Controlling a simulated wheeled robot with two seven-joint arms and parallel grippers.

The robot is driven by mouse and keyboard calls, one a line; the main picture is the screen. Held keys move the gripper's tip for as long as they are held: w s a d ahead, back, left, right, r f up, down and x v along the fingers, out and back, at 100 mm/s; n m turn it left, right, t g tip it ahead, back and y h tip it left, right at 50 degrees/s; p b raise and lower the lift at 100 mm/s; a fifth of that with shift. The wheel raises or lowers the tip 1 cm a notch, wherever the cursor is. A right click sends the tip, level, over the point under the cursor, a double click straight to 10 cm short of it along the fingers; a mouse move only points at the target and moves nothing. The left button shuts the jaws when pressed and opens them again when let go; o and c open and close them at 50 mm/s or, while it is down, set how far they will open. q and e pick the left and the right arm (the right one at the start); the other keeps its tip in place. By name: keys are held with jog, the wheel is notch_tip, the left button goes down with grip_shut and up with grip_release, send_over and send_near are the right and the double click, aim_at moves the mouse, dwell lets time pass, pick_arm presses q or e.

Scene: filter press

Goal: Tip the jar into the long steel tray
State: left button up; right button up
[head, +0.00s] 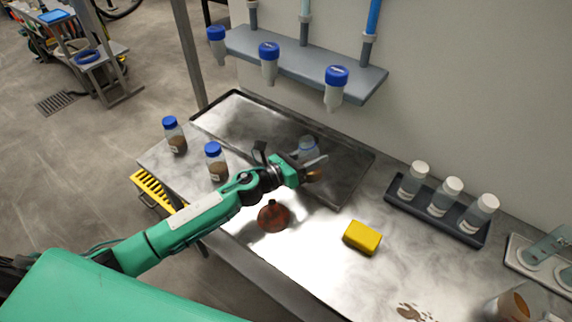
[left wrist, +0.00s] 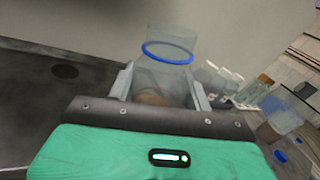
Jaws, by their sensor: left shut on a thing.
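My left gripper (head: 312,170) is shut on a clear jar (head: 308,146) above the right half of the long steel tray (head: 245,115). In the left wrist view the jar (left wrist: 165,75) stands between the two fingers, with a blue ring around its neck and no lid visible. Brown material shows low in the jar, close to the gripper. The jar's exact tilt is hard to tell. The tray is shallow with a dark rim and lies along the wall; its visible floor shows no brown heap. My right gripper is not in view.
Two blue-lidded jars (head: 174,135) (head: 216,162) stand left of my arm. A red-brown vessel (head: 273,215) and yellow sponge (head: 362,237) lie in front of the tray. A rack (head: 436,209) of white-capped bottles is right. Blue-capped tubes (head: 336,88) hang from a shelf above.

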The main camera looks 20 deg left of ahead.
aim_at(299, 152)
pick_arm(q)
jog(key=shift+w+a+f+n, duration=0.1)
jog(key=shift+a+f+n, duration=0.05)
jog(key=shift+f+n, duration=0.2)
jog(key=shift+w+a+r+n, duration=0.1)
jog(key=shift+a+r+n, duration=0.1)
jog(key=shift+n, duration=0.15)
jog(key=n, duration=0.1)
jog(key=a+n, duration=0.1)
jog(key=shift+w+n+t, duration=0.3)
jog(key=shift+w, duration=0.1)
jog(key=shift+f+n, duration=0.25)
jog(key=shift+n, duration=0.85)
jog(key=shift+d+r+n+t+p, duration=0.1)
jog(key=shift+r+n+t+p, duration=0.2)
jog(key=shift+r+n+p, duration=0.5)
jog(key=n+p, duration=0.1)
jog(key=n, duration=0.1)
jog(key=r+n+p, duration=0.1)
jog(key=p, duration=0.1)
jog(key=shift+s+d+n, duration=0.1)
jog(key=shift+s+n, duration=0.05)
jog(key=shift+n, duration=0.25)
jog(key=shift+w+a+f+n+t+y+p, duration=0.15)
jog(key=shift+w+a+n+t+y+p, duration=0.25)
jog(key=shift+n, duration=0.5)
jog(key=shift+a, duration=0.1)
jog(key=shift+a+f+n, duration=0.1)
jog(key=shift+f+n, duration=0.25)
jog(key=shift+n, duration=0.85)
